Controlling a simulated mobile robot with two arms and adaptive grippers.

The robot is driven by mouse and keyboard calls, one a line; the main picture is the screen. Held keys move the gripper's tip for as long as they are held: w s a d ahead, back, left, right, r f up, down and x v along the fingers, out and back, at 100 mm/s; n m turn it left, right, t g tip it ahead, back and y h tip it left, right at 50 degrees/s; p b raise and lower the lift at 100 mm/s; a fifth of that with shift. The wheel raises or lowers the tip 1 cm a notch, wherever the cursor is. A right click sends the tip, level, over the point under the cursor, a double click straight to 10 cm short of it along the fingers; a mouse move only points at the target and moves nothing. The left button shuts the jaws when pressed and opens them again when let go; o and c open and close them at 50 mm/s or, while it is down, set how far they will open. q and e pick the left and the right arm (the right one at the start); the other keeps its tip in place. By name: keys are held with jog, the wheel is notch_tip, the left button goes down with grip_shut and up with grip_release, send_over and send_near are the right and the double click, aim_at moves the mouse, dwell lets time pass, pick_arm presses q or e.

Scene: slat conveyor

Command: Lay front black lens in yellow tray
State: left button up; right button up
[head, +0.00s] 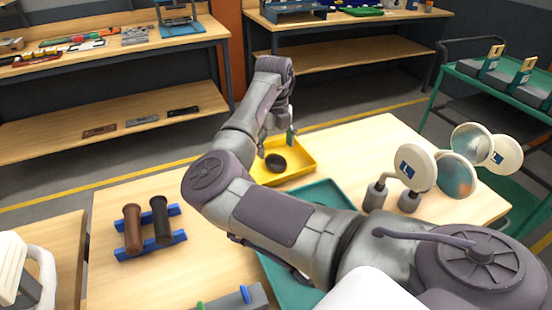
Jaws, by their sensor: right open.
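A black round lens (275,163) appears to lie in the yellow tray (302,170), on its floor. The tray sits on the wooden table, and its left part is hidden behind my right arm. My right gripper (291,138) is open, above the tray's back part and just to the right of and behind the lens. It looks apart from the lens. My left gripper does not show.
A teal tray (318,194) lies partly under my right arm. Lamp-like round heads on stands (415,168) occupy the table's right. Blue racks (150,246) hold a brown and a black cylinder at left. Bare wood (365,140) shows behind the yellow tray's right side.

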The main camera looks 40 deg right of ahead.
aim_at(275, 159)
notch_tip(275, 159, up, 9)
jog(key=shift+w+f+b, duration=0.15)
jog(key=shift+b, duration=0.15)
dwell(0.4)
